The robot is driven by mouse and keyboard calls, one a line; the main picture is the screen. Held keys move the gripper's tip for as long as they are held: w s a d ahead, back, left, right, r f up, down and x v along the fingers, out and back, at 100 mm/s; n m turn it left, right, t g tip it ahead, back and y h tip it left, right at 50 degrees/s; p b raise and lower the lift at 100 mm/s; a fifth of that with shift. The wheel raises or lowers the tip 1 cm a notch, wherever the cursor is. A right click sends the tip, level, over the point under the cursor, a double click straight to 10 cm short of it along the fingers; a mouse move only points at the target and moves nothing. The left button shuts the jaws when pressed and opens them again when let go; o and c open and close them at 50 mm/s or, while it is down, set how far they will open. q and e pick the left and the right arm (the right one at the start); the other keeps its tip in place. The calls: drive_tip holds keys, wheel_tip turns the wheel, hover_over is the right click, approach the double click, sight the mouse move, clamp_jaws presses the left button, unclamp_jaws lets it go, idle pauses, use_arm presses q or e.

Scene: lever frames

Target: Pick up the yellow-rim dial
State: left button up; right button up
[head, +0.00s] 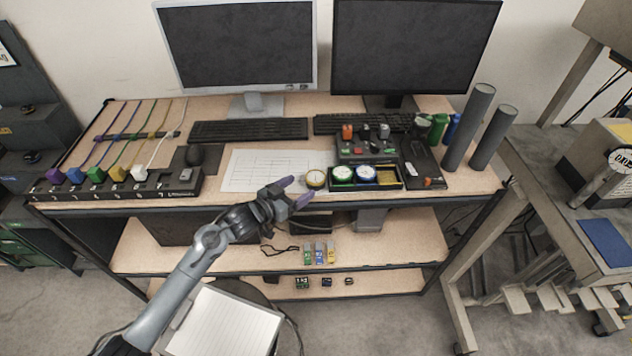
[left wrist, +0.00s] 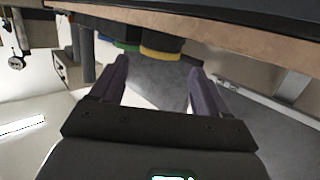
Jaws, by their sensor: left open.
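The yellow-rim dial (head: 315,179) sits at the front edge of the desk, left of a green-rim dial (head: 343,175) and a blue-rim dial (head: 366,174). My left gripper (head: 293,192) is open and empty, just left of and a little in front of the yellow-rim dial. In the left wrist view, the yellow-rim dial (left wrist: 162,46) shows beyond the open purple fingertips (left wrist: 160,68), apart from them. The green-rim dial (left wrist: 126,46) also shows there. My right gripper is not in view.
A black tray (head: 402,184) holds the dials at the right. A control box (head: 355,152) stands behind it. A paper sheet (head: 250,172) lies left of the dials. Two grey cylinders (head: 470,125) stand at the right end. A lower shelf (head: 400,245) lies beneath the desk.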

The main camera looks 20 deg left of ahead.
sight(316, 176)
use_arm(q)
drive_tip(key=shift+b+x, duration=0.5)
drive_tip(key=shift+x, duration=2.4)
drive_tip(key=shift+r, duration=0.15)
drive_tip(key=shift+a, duration=0.1)
drive_tip(key=c, duration=0.9)
drive_tip(key=shift+r, duration=0.1)
